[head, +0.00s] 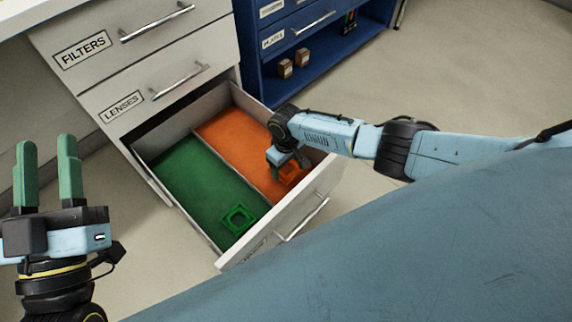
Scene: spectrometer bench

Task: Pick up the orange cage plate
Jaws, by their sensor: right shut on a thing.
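The orange cage plate (290,174) is in the orange compartment of the open bottom drawer (294,200), near its front. My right gripper (287,163) reaches into the drawer from the right and is shut on the orange cage plate. The fingers and wrist hide part of the plate. I cannot tell if it touches the drawer floor. My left gripper (48,165) is at the far left, outside the drawer, fingers pointing up, open and empty.
A green cage plate (238,219) lies in the green compartment beside a divider. Closed drawers labelled FILTERS (140,50) and LENSES (135,100) are above. A blue cabinet (305,40) with small brown blocks (285,68) stands behind. Open floor lies at the right.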

